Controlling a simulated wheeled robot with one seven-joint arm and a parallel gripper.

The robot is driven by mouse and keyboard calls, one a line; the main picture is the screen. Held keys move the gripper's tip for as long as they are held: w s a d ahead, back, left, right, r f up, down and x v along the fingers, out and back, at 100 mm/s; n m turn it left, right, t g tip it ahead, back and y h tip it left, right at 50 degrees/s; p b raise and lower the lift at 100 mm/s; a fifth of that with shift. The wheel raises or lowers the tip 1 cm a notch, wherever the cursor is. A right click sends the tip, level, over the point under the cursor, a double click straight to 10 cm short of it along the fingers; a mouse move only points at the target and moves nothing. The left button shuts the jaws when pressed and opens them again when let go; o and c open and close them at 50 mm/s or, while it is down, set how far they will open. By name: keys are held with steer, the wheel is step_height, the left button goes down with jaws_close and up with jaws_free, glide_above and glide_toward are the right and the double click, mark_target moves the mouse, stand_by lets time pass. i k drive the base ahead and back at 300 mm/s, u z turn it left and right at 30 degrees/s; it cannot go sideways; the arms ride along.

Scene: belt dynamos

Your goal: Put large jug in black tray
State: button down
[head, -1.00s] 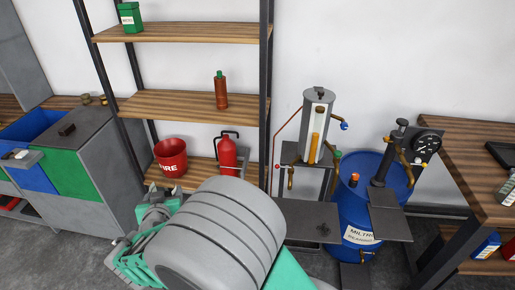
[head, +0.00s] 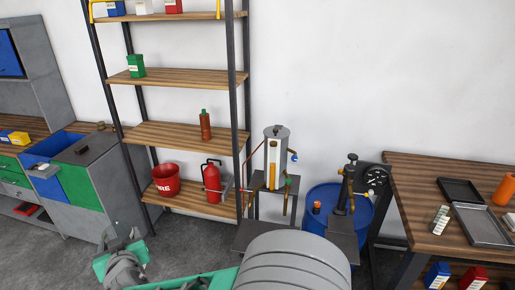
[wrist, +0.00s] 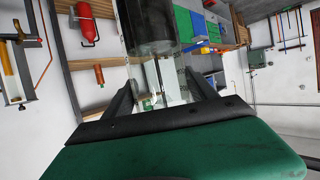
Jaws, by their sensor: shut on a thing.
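The black tray (head: 461,190) lies flat on the wooden table at the right of the head view, with its inside looking empty.
A grey tray (head: 481,226) lies in front of the black tray on the table (head: 415,185). A pale labelled bottle (head: 440,219) and an orange cylinder (head: 504,189) stand near the trays. A blue barrel (head: 322,197) and a shelf rack (head: 177,77) stand along the wall.

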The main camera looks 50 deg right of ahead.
mark_target(468, 197)
steer(key=k, duration=0.65)
steer(key=u, duration=1.95)
steer(key=k, duration=3)
steer(key=z, duration=1.35)
